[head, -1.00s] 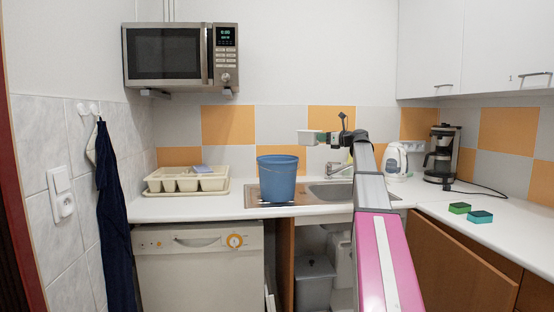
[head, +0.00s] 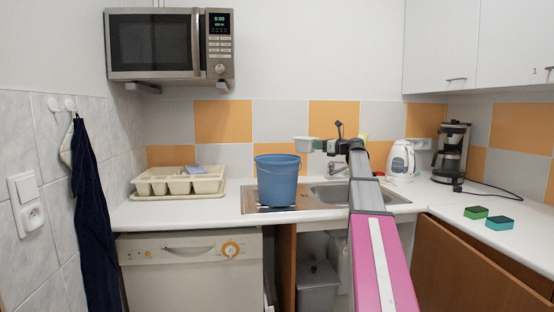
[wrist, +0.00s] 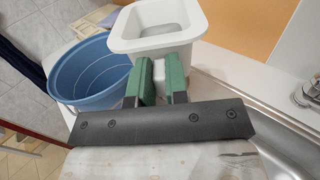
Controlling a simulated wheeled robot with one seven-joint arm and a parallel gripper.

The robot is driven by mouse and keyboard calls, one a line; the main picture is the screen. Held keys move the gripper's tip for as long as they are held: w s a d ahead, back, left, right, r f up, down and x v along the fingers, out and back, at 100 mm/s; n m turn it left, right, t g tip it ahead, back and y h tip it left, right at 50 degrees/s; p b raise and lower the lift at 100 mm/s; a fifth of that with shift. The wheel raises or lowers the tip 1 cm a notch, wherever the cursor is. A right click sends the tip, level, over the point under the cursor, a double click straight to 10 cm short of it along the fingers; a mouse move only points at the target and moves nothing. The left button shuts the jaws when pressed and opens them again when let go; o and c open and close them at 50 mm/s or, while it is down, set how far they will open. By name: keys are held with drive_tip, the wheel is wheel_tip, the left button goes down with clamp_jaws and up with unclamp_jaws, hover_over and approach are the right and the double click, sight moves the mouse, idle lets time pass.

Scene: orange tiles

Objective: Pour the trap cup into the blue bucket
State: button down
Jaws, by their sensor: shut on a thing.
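The trap cup is a small white square cup (wrist: 152,45), held in my gripper (wrist: 160,78) by its near wall between green finger pads. It looks upright, and its open top shows something grey inside. In the head view the cup (head: 303,144) is up at the right of the blue bucket's rim, with my gripper (head: 321,146) on its right side. The blue bucket (head: 277,182) stands upright at the left end of the sink. In the wrist view the bucket (wrist: 85,95) is lower and left of the cup; the visible part of its inside looks empty.
The sink (head: 330,194) with its tap lies right of the bucket. A cream dish rack (head: 150,190) stands left on the counter. A kettle (head: 401,162), a coffee maker (head: 450,152) and two sponges (head: 488,217) are on the right. A microwave (head: 170,45) hangs above left.

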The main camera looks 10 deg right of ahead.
sight(295, 140)
drive_tip(key=shift+f, duration=0.25)
drive_tip(key=shift+w+a+r+n, duration=0.3)
drive_tip(key=shift+w+a+n, duration=0.55)
drive_tip(key=shift+a, duration=0.8)
drive_tip(key=shift+w+a+r+n, duration=0.25)
drive_tip(key=shift+w+a+n, duration=0.25)
drive_tip(key=shift+w+a, duration=0.95)
drive_tip(key=shift+w+a+r+n, duration=0.3)
drive_tip(key=shift+w+a+n, duration=0.4)
drive_tip(key=shift+a, duration=1.2)
drive_tip(key=s+d+n, duration=0.5)
drive_tip(key=s, duration=0.5)
drive_tip(key=shift+s+d+r, duration=0.15)
drive_tip(key=shift+s+r, duration=0.1)
drive_tip(key=shift+r, duration=0.15)
drive_tip(key=shift+n, duration=0.25)
drive_tip(key=shift+f+n, duration=0.1)
drive_tip(key=shift+n, duration=0.2)
